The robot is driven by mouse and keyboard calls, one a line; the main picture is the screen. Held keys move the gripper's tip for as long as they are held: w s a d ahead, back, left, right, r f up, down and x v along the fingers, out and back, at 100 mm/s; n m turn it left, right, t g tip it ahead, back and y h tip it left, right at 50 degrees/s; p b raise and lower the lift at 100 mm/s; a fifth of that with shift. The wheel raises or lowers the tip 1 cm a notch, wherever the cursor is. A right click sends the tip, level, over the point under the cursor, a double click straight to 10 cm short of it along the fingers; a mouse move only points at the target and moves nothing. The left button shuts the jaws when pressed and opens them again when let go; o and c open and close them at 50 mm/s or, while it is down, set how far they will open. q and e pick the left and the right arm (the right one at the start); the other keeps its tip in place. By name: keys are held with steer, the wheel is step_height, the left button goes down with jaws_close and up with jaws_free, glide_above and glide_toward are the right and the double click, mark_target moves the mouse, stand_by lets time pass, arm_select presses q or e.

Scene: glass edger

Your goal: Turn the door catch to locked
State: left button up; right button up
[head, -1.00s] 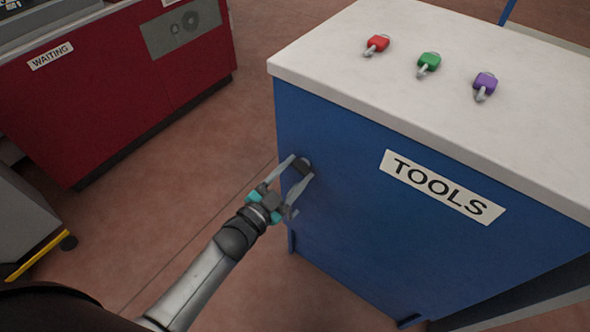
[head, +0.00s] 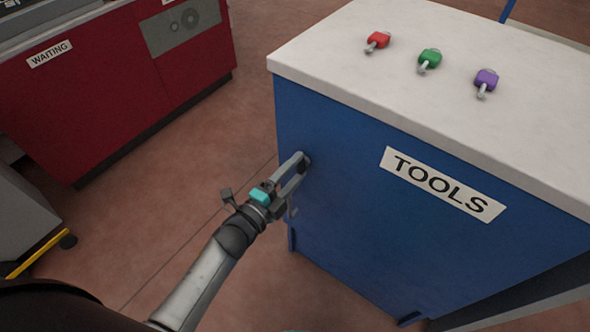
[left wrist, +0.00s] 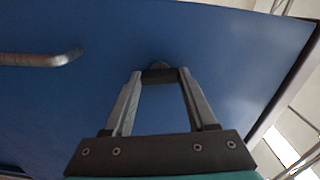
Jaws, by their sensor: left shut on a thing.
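The door catch (head: 304,159) is a small dark knob on the blue door of the TOOLS cabinet (head: 340,215), near its upper left edge. The fingers partly hide the catch in the head view. No locked or unlocked mark is readable. My right gripper is not in view.
A red padlock (head: 378,41), a green padlock (head: 429,59) and a purple padlock (head: 486,81) lie on the white cabinet top. A metal handle (left wrist: 45,58) is on the door. A red cabinet (head: 130,75) marked WAITING stands left, with open floor between.

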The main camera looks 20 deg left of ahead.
arm_select(q)
steer(key=shift+m, duration=1)
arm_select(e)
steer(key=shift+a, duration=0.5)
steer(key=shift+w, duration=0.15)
arm_select(q)
steer(key=o, duration=1.4)
steer(key=shift+c, duration=0.2)
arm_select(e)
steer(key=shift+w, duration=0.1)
arm_select(q)
steer(key=shift+s, duration=0.1)
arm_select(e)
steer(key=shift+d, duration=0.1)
